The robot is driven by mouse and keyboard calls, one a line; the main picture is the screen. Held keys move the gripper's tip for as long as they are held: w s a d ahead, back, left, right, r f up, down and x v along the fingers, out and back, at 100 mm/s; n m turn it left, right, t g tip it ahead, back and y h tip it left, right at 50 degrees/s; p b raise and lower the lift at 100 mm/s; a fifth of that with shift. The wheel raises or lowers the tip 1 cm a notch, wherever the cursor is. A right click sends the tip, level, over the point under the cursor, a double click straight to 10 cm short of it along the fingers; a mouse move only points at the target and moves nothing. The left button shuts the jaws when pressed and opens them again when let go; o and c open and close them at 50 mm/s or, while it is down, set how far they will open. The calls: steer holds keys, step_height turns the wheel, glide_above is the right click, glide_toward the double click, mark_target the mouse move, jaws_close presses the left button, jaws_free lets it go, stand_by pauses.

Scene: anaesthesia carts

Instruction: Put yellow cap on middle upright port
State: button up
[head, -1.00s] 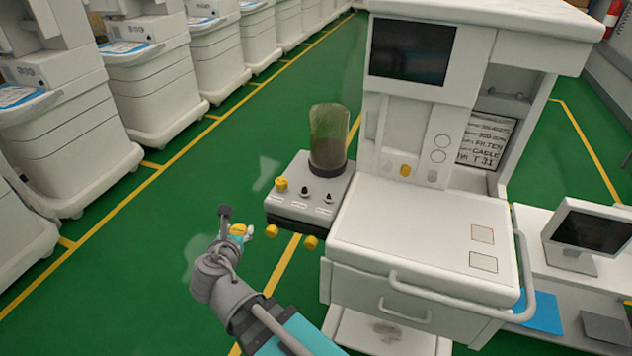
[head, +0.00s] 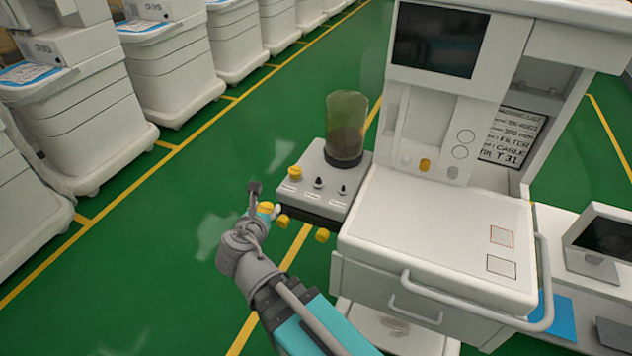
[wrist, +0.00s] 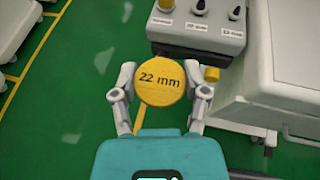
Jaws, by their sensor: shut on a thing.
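My gripper (wrist: 160,88) is shut on a round yellow cap (wrist: 160,84) marked "22 mm". The cap also shows at the end of my arm in the head view (head: 265,208). The port block (head: 320,192) is a grey box on the cart's left side. Its top has a row of upright ports: a yellow-capped left one (head: 295,173), a dark middle port (head: 319,183) and a dark right port (head: 343,190). The held cap is apart from the block, to the left of its front edge. In the wrist view the middle port (wrist: 195,26) is above and right of the cap.
Two yellow caps (head: 322,236) sit on the block's front underside. A clear cylinder (head: 346,130) stands behind the ports. The cart's white worktop (head: 440,235) is on the right. Green floor (head: 190,210) lies open to the left.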

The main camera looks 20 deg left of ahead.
steer(key=w+d+r+m+h+p, duration=0.3)
steer(key=w+d+m+h, duration=0.2)
steer(key=w+d, duration=0.8)
steer(key=shift+w+r+h, duration=0.2)
steer(key=shift+w+h, duration=0.2)
steer(key=w+a+f+b, duration=0.2)
steer(key=w, duration=0.1)
steer(key=w+a+f+b, duration=0.2)
steer(key=w+f+b, duration=0.1)
steer(key=w+a+f+b, duration=0.2)
steer(key=w+a+f, duration=0.1)
steer(key=w, duration=0.1)
steer(key=shift+a+b, duration=0.1)
steer(key=shift+b, duration=0.25)
steer(key=shift+w+a+f+b, duration=0.25)
steer(key=shift+w+f+b, duration=0.15)
steer(key=shift+f+b, duration=0.15)
